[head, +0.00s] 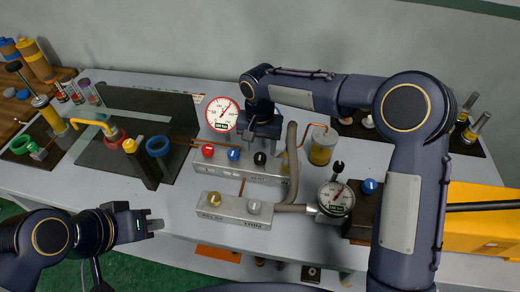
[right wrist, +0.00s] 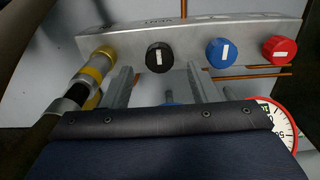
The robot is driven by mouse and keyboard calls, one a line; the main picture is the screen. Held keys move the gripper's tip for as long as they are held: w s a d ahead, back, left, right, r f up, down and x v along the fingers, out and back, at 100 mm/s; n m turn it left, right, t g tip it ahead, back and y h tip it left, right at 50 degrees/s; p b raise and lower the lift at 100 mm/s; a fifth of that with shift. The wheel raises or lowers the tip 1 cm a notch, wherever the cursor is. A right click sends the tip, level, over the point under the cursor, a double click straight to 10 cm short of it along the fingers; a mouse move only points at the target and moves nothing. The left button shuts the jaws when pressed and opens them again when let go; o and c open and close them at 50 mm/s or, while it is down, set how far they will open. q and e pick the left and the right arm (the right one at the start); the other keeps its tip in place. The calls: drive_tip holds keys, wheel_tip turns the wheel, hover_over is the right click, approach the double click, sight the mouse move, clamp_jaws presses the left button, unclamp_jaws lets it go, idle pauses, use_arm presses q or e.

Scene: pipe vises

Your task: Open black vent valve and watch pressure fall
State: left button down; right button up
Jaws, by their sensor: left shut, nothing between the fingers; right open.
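The black vent valve knob (head: 259,158) is on the upper grey manifold (head: 225,168), right of a blue knob (head: 233,154) and a red knob (head: 208,150). In the right wrist view the black knob (right wrist: 158,57) carries an upright white mark. My right gripper (head: 263,138) is open just behind the knob; its fingertips (right wrist: 158,78) point toward it, and contact cannot be told. The red-rimmed pressure gauge (head: 221,114) stands behind the manifold, its needle toward upper right; the wrist view shows part of it (right wrist: 284,122). My left gripper (head: 153,225) is shut and empty at front left.
A hose (head: 292,165) rises right of the black knob. A second gauge (head: 335,198) and an amber cylinder (head: 321,146) stand further right. Valves and pipes on black panels fill the left; bare bench lies between.

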sight(260, 156)
drive_tip(key=shift+f, duration=1.75)
drive_tip(key=c, duration=1)
